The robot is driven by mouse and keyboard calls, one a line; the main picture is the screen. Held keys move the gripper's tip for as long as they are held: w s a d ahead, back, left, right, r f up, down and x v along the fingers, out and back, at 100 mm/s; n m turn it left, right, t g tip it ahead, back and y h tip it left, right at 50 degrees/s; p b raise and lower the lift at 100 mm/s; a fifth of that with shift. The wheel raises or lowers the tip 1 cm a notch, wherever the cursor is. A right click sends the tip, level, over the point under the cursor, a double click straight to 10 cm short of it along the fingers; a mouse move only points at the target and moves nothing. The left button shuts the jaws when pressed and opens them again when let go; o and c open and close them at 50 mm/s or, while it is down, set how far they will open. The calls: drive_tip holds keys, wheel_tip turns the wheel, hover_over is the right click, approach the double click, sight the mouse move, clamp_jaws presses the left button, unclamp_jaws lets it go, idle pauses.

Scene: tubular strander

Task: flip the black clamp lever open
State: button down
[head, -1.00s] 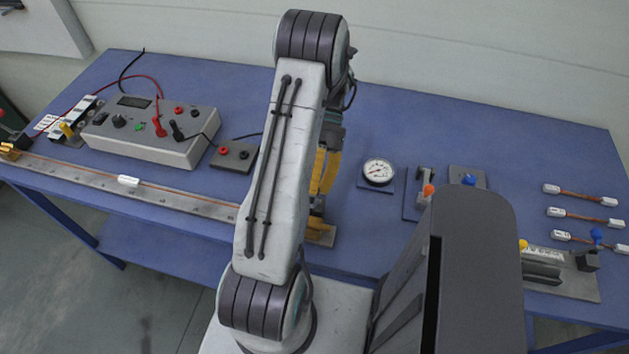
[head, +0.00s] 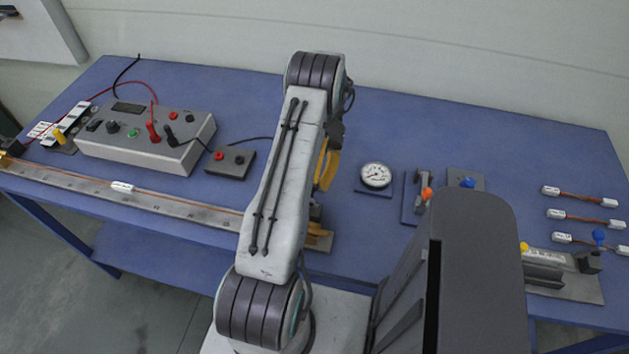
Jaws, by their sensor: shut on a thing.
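My gripper (head: 322,182) shows its yellow fingers to the right of my own arm link, over the near middle of the bench. The fingers are shut, and their tips are partly hidden behind the arm. Just below them is a brass-coloured clamp (head: 318,238) at the right end of the long metal rule. A small dark part, which looks like the black clamp lever (head: 316,213), shows above the brass. The arm hides most of it, so its angle and its contact with the fingers cannot be seen clearly.
The long rule (head: 180,205) with a copper wire runs along the front edge. A grey meter box (head: 145,140) and a small terminal box (head: 230,161) stand to the left. A dial gauge (head: 375,175) and short wire samples (head: 580,197) lie to the right.

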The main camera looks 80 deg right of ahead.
drive_tip(key=shift+f, duration=0.15)
drive_tip(key=c, duration=1.3)
unclamp_jaws()
drive_tip(key=shift+w, duration=0.15)
drive_tip(key=shift+o, duration=1.1)
drive_tip(key=shift+r, duration=0.2)
